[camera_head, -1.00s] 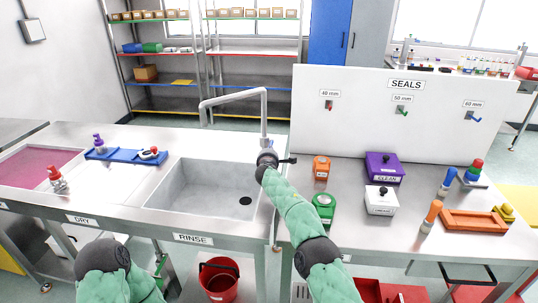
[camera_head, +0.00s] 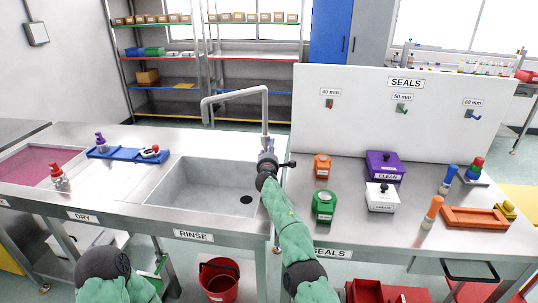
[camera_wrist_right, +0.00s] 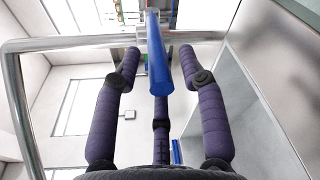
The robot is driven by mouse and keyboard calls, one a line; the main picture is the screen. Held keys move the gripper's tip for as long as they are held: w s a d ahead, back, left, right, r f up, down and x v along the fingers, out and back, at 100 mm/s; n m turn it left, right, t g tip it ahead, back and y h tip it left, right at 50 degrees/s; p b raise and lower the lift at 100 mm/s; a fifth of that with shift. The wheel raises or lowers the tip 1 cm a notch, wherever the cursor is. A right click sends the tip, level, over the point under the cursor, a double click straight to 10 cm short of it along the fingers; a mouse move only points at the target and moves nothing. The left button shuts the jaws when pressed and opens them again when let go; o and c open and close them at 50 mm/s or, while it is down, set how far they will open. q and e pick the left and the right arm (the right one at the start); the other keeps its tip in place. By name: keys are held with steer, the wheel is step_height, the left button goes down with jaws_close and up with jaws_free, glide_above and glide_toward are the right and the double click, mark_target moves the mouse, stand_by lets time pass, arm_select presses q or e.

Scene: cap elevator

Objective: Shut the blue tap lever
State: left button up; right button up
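The tap (camera_head: 264,110) stands behind the sink, its grey spout bent over the basin. Its blue lever (camera_wrist_right: 160,65) shows in the right wrist view, pointing towards the camera between my right gripper's spread fingers. My right gripper (camera_wrist_right: 160,56) is open, with a finger on each side of the lever and visible gaps to both. In the head view my right gripper (camera_head: 268,158) is at the base of the tap and largely covers it, so the lever cannot be made out clearly there. My left forearm shows at bottom left, but its gripper is out of view.
The sink basin (camera_head: 203,185) is empty to the left. A green tin (camera_head: 324,206), an orange tin (camera_head: 322,166), a white box (camera_head: 381,197) and a purple box (camera_head: 384,165) stand right of my arm. The seals panel (camera_head: 390,130) rises behind them.

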steer(key=shift+s+d+r, duration=0.1)
steer(key=shift+s+r, duration=0.05)
steer(key=shift+s, duration=0.3)
steer(key=s+a+r, duration=0.1)
steer(key=s, duration=1)
stand_by(0.8)
steer(key=shift+f, duration=0.1)
